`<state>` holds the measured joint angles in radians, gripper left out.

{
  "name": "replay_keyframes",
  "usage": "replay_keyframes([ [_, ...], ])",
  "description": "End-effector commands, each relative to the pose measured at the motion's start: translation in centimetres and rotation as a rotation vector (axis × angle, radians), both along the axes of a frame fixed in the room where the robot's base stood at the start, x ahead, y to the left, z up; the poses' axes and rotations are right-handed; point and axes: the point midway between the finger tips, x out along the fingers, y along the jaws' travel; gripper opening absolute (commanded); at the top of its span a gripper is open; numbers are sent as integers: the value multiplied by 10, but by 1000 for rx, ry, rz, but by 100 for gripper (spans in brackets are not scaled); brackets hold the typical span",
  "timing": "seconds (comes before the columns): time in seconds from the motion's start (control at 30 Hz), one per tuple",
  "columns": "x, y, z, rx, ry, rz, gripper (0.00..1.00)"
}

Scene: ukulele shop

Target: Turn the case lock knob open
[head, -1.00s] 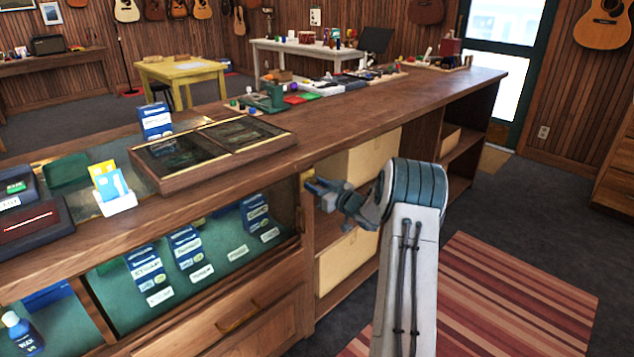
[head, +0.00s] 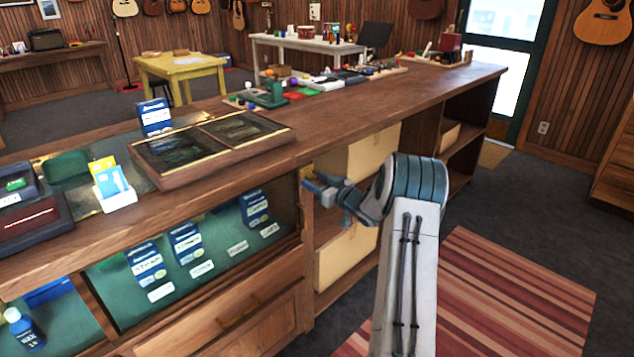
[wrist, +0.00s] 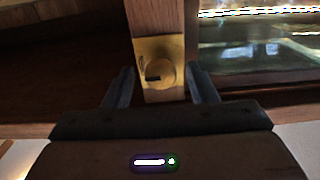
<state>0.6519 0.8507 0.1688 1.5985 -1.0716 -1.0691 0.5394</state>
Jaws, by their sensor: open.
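The case lock knob (wrist: 160,74) is a round brass knob on a square brass plate (wrist: 146,48), set on a wooden post in the wrist view. A dark slot mark shows at the left of the knob. My gripper (wrist: 162,84) is open, with one finger on each side of the knob and post. I cannot tell whether the fingers touch it. In the head view my gripper (head: 310,182) is at the post on the right end of the glass display case (head: 215,240). The knob itself is hard to make out there.
The case holds several blue packs (head: 186,240). A wooden drawer with a handle (head: 240,310) is below it. Open shelves with pale boxes (head: 345,255) stand to the right of the post. A framed tray (head: 225,165) lies on the counter. A striped rug (head: 510,305) covers the floor.

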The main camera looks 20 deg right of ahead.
Motion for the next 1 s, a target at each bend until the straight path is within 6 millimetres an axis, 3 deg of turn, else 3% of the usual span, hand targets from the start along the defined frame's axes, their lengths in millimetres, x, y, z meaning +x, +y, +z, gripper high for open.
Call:
replay_keyframes([
  [0.17,-17,-8,0,-1,1,-4,52],
  [0.6,-106,-40,0,0,1,-4,52],
  [0.8,-126,-47,0,0,1,-3,52],
  [1.0,-130,-48,0,0,0,0,52],
])
